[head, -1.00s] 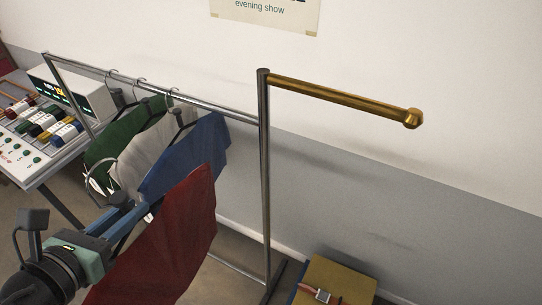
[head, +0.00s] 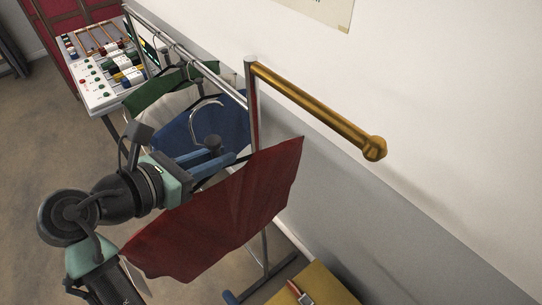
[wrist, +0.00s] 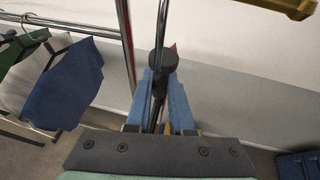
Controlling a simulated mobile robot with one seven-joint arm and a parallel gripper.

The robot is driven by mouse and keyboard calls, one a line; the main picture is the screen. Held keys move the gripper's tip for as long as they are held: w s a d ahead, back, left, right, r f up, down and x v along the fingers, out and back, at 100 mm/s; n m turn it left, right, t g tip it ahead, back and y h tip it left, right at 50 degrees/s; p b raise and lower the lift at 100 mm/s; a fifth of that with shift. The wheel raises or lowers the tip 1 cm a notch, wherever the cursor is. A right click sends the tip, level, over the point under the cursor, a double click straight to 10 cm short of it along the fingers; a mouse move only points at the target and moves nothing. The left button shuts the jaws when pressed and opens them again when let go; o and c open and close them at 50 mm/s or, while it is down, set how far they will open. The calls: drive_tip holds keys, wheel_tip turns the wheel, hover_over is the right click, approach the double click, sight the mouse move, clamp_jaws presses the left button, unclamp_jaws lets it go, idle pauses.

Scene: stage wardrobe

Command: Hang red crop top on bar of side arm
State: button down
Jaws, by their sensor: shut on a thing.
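The red crop top (head: 225,221) hangs tilted on a hanger, and my gripper (head: 218,157) is shut on that hanger just below its hook (head: 207,105). In the wrist view the blue fingers of my gripper (wrist: 162,88) hold the dark hanger neck, with the metal hook (wrist: 161,20) rising above; only a sliver of red shows behind. The brass side arm bar (head: 315,107) sticks out from the rack post toward the lower right, with a knob at its end. The bar (wrist: 288,5) is at the wrist view's top right. The hook is apart from the bar, to its left.
The rack rail (head: 181,50) carries green (head: 150,92), white (wrist: 33,75) and blue (wrist: 62,85) garments left of the post (head: 252,100). A table with controls (head: 92,84) stands at upper left. A yellow box (head: 325,288) is on the floor below. The wall lies behind the bar.

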sight(257, 153)
drive_tip(key=shift+d, duration=0.3)
drive_tip(key=shift+w+a+f+b, duration=0.1)
drive_tip(key=shift+w+a+b, duration=0.1)
drive_tip(key=shift+w+b, duration=0.1)
drive_tip(key=shift+w+d, duration=0.1)
drive_tip(key=shift+d, duration=0.05)
drive_tip(key=shift+w+d+b, duration=0.3)
drive_tip(key=shift+d+b, duration=0.1)
drive_tip(key=shift+d, duration=0.15)
drive_tip(key=shift+w+d+b, duration=0.3)
drive_tip(key=shift+d+b, duration=0.1)
drive_tip(key=shift+d, duration=0.1)
drive_tip(key=shift+w+d+b, duration=0.75)
drive_tip(key=shift+d, duration=0.3)
drive_tip(key=shift+w+d+b, duration=0.7)
drive_tip(key=shift+w+d, duration=0.05)
drive_tip(key=shift+d, duration=0.25)
